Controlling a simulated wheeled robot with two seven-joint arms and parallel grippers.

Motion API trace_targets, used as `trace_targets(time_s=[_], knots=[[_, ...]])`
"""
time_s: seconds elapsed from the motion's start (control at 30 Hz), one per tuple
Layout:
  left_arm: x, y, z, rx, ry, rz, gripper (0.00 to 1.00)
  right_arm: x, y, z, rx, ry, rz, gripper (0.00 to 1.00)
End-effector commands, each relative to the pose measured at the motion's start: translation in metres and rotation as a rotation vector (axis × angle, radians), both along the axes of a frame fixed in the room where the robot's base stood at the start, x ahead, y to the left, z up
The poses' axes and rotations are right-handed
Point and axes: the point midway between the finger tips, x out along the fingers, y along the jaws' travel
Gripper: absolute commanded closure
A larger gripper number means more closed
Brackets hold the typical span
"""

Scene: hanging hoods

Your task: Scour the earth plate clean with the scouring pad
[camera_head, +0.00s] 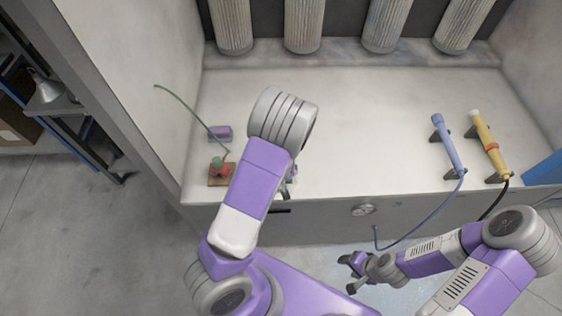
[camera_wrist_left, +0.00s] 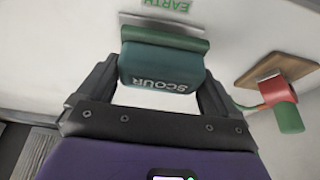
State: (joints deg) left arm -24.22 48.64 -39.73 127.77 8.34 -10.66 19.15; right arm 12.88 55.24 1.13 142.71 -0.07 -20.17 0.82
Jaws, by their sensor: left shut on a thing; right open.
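The scouring pad (camera_wrist_left: 160,66), a teal block marked SCOUR with a green layer along its far edge, is between the fingers of my left gripper (camera_wrist_left: 158,82), which is shut on it. Just past it in the left wrist view is the earth plate (camera_wrist_left: 165,22), a grey metal strip below a green EARTH label (camera_wrist_left: 167,4). The pad's green edge overlaps the plate in view; I cannot tell whether they touch. In the head view my left arm hides the pad and most of that spot. My right gripper (camera_head: 352,271) is open and empty, low in front of the bench.
A red and green clamp (camera_head: 218,165) sits on a wooden board (camera_head: 221,181) at left, with a green cable. A purple-grey block (camera_head: 219,132) lies behind it. A blue tool (camera_head: 447,144) and a yellow tool (camera_head: 490,146) rest in holders at right. The bench middle is clear.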

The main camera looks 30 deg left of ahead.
Motion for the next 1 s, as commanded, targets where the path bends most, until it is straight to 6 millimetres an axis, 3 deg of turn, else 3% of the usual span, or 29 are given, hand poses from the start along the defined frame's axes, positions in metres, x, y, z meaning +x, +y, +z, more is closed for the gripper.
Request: trace_targets(time_s=[0.5,1.0], knots=[[0.001,-0.001,0.047,0.000,-0.001,-0.004,0.31,0.000,0.000,0.041,0.000,0.000,0.000,0.42],[0.001,-0.001,0.047,0.000,-0.001,-0.004,0.31,0.000,0.000,0.041,0.000,0.000,0.000,0.42]])
